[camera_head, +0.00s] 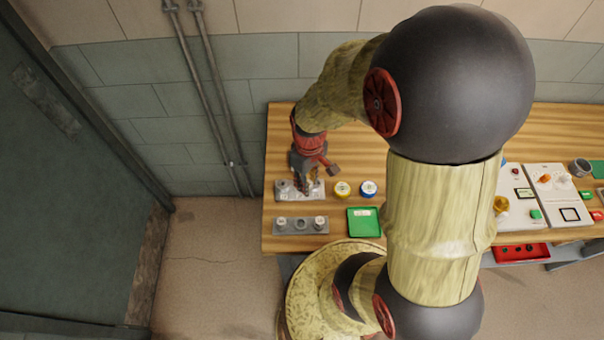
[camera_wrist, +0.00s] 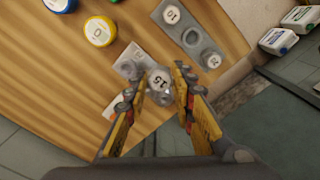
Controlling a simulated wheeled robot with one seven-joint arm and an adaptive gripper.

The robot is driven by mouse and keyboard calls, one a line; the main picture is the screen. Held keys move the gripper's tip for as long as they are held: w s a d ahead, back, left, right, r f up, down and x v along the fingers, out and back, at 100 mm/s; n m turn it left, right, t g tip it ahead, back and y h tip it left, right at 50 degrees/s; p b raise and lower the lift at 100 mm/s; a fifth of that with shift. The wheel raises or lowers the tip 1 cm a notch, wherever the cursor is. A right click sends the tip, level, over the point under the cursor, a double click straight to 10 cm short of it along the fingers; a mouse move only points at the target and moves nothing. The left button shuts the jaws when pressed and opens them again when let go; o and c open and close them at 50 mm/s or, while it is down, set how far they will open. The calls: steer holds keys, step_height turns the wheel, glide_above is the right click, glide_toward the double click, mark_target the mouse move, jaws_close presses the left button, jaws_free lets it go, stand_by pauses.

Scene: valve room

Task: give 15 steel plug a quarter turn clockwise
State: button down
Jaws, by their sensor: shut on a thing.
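The steel plug marked 15 (camera_wrist: 159,79) shows in the wrist view between the two fingers of my gripper (camera_wrist: 158,84). In the head view my gripper (camera_head: 307,186) points down at the rear plate (camera_head: 284,196) near the bench's left end, and the fingers hide the plug there.
A second grey plate (camera_head: 300,233) with numbered plugs and an empty middle socket lies nearer the front edge. A yellow cap (camera_head: 342,189), a blue cap (camera_head: 368,189) and a green tray (camera_head: 364,222) are to the right. Panels (camera_head: 545,190) stand further right.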

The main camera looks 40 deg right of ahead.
steer(key=s+a+r, duration=0.1)
steer(key=s+r, duration=0.1)
steer(key=s, duration=0.3)
steer(key=shift+s+a, duration=0.3)
steer(key=shift+w+f, duration=0.1)
steer(key=shift+w, duration=0.15)
steer(key=shift+w+d+f+b, duration=0.2)
steer(key=shift+w+b, duration=0.1)
steer(key=shift+b, duration=0.15)
steer(key=shift+w+d+f+b, duration=0.25)
steer(key=shift+w+f+b, duration=0.5)
steer(key=shift+w, duration=0.3)
steer(key=shift+w+d+f, duration=0.1)
steer(key=shift+w+f, duration=0.15)
steer(key=shift+w+f, duration=0.2)
steer(key=shift+w, duration=0.05)
steer(key=shift+w+d+f+b, duration=0.2)
steer(key=shift+w+b, duration=0.1)
steer(key=shift+b, duration=0.1)
steer(key=shift+w+f, duration=0.2)
steer(key=shift+w, duration=0.05)
